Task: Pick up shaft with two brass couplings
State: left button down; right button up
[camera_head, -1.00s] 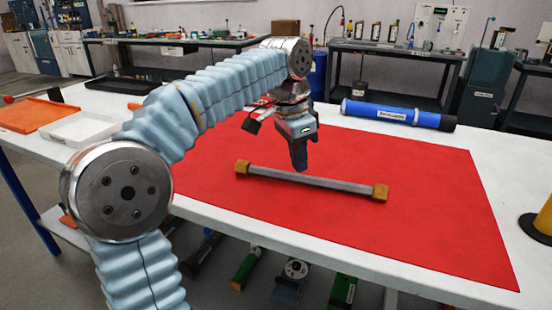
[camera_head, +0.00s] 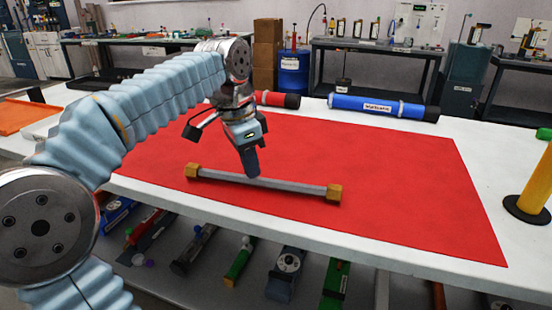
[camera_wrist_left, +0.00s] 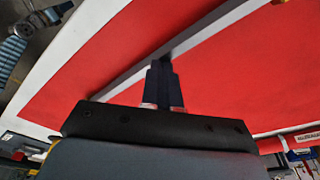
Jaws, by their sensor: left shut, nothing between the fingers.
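The grey shaft (camera_head: 290,185) lies on the red mat (camera_head: 400,190), with a square brass coupling at its left end (camera_head: 192,171) and another at its right end (camera_head: 334,192). My left gripper (camera_head: 254,174) points down at the shaft's middle, its fingers closed together and empty. In the left wrist view the closed fingers (camera_wrist_left: 163,66) overlap the shaft (camera_wrist_left: 205,34); I cannot tell whether they touch it. My right gripper is out of view.
A blue tube (camera_head: 382,107) and a red tube (camera_head: 276,98) lie behind the mat. A yellow cylinder on a black base (camera_head: 535,190) stands at the right. An orange tray (camera_head: 22,120) is at the far left. Several pump parts sit on the shelf below.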

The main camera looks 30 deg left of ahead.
pick_arm(q)
jog(key=s+a, duration=0.1)
jog(key=s, duration=0.1)
jog(key=s+a, duration=0.2)
jog(key=s+a+f, duration=0.1)
jog(key=s, duration=0.2)
jog(key=shift+s+a, duration=0.1)
jog(key=shift+a, duration=0.1)
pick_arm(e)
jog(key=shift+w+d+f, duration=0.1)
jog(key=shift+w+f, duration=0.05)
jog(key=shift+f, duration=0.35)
pick_arm(q)
jog(key=shift+a+r+p, duration=0.15)
jog(key=shift+r+p, duration=0.5)
jog(key=shift+r, duration=0.1)
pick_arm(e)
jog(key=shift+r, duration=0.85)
